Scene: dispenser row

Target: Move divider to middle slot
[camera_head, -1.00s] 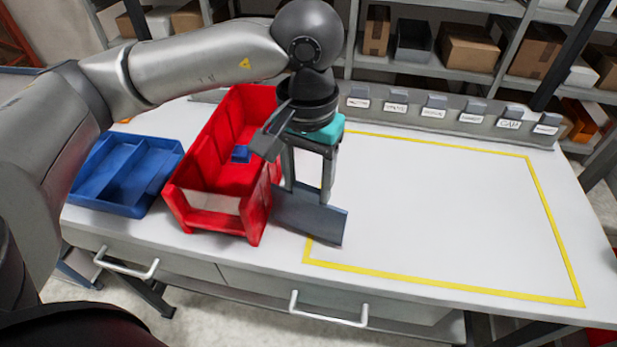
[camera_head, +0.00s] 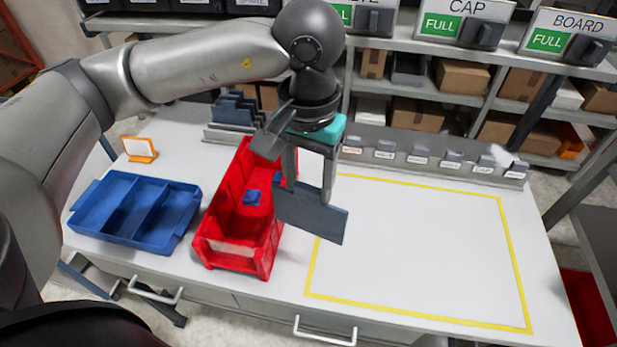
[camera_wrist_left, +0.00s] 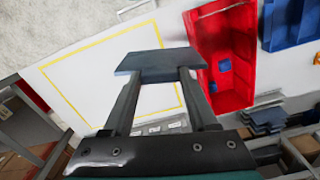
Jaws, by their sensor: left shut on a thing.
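My left gripper (camera_head: 308,192) is shut on a flat dark grey-blue divider (camera_head: 318,217) and holds it over the table, at the right side of the red bin (camera_head: 212,227). The divider's left edge overlaps the bin's right wall in the head view; I cannot tell whether they touch. In the left wrist view the divider (camera_wrist_left: 160,62) spans both fingertips, and the red bin (camera_wrist_left: 237,92) lies to its right. The bin's slots cannot be made out. My right gripper is not in view.
A blue compartment tray (camera_head: 165,246) stands left of the bin. A rack of dark plates (camera_head: 232,110) and an orange-framed card (camera_head: 140,149) are behind. A yellow-outlined area (camera_head: 420,250) on the right is clear. A labelled grey rail (camera_head: 430,165) runs along the back edge.

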